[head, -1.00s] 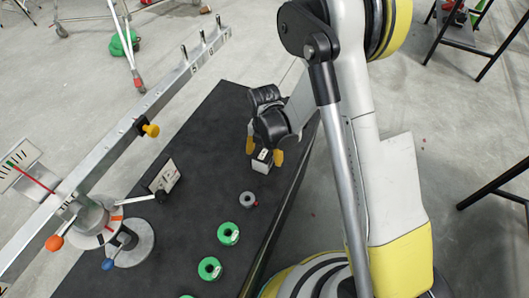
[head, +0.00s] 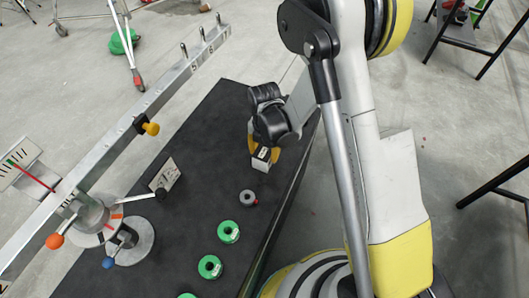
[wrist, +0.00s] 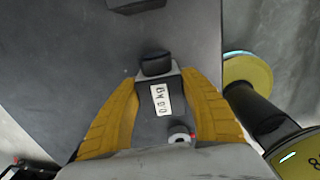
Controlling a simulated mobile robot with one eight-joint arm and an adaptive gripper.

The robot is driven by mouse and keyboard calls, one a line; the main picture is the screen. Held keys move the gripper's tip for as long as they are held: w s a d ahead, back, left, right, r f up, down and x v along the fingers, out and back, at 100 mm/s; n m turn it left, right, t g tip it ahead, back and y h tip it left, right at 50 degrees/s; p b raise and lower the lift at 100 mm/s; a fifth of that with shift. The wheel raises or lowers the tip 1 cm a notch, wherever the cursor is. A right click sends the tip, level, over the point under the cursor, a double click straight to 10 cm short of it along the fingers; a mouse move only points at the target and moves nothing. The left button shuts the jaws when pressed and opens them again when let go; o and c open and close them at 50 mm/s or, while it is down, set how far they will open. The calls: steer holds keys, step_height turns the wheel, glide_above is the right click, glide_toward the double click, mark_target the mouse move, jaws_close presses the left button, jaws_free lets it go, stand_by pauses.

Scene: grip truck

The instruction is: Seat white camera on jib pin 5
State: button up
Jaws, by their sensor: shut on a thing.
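The white camera (head: 261,160) is a small pale box with a dark top, on the black table top. My gripper (head: 263,151) is over it with its yellow fingers on either side, shut on it. In the wrist view the camera (wrist: 160,100) sits between the yellow fingers, showing a white label and a dark end piece. I cannot tell whether it is clear of the table. The jib beam (head: 120,125) runs up to the upper right, with upright pins near its far end. Pin 5 (head: 184,51) appears to be the one nearest the printed 5, apart from the gripper.
Green-ringed spools (head: 229,232) and a small grey ring (head: 248,198) lie on the black table top (head: 205,150). A yellow knob (head: 151,129) sticks out from the beam. A round pivot base with a lever (head: 130,243) stands at left.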

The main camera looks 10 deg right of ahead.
mark_target(265, 150)
steer(key=shift+r+p, duration=0.7)
steer(key=shift+r, duration=0.55)
steer(key=shift+r+p, duration=1.55)
steer(key=shift+r, duration=0.95)
steer(key=shift+r, duration=0.1)
step_height(265, 150, up, 7)
steer(key=p, duration=0.4)
steer(key=shift+r+p, duration=0.15)
steer(key=shift+p, duration=0.2)
